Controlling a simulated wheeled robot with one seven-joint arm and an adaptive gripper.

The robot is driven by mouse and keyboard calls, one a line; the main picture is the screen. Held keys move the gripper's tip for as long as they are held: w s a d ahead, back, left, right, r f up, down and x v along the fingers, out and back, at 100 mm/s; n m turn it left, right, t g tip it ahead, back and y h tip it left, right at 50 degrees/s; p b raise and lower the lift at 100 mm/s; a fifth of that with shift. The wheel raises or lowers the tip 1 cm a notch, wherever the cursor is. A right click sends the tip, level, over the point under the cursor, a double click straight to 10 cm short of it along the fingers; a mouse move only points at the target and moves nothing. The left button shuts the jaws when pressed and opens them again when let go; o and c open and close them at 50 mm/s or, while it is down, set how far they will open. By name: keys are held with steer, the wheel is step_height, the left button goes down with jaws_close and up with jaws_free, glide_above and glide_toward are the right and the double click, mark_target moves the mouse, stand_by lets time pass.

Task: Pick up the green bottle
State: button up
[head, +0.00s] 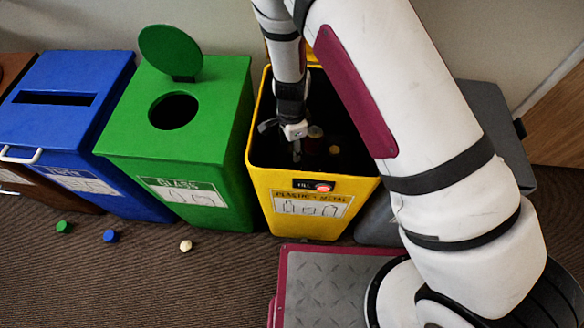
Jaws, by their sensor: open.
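My gripper (284,141) is open and points down inside the open mouth of the yellow plastic and metal bin (256,160). A dim rounded thing (315,132) lies in the bin just right of my gripper, with a small orange-brown spot (334,150) beyond it. The bin's inside is too dark to tell whether either belongs to the green bottle. No green bottle shows clearly. I cannot tell whether my fingers touch anything.
The green glass bin (215,120) with its round lid raised and the blue bin (95,110) stand to the left. A green cap (64,227), a blue cap (110,236) and a cream piece (186,245) lie on the carpet. A grey bin (500,125) stands right.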

step_height(320, 180, down, 2)
jaws_close()
stand_by(0.4)
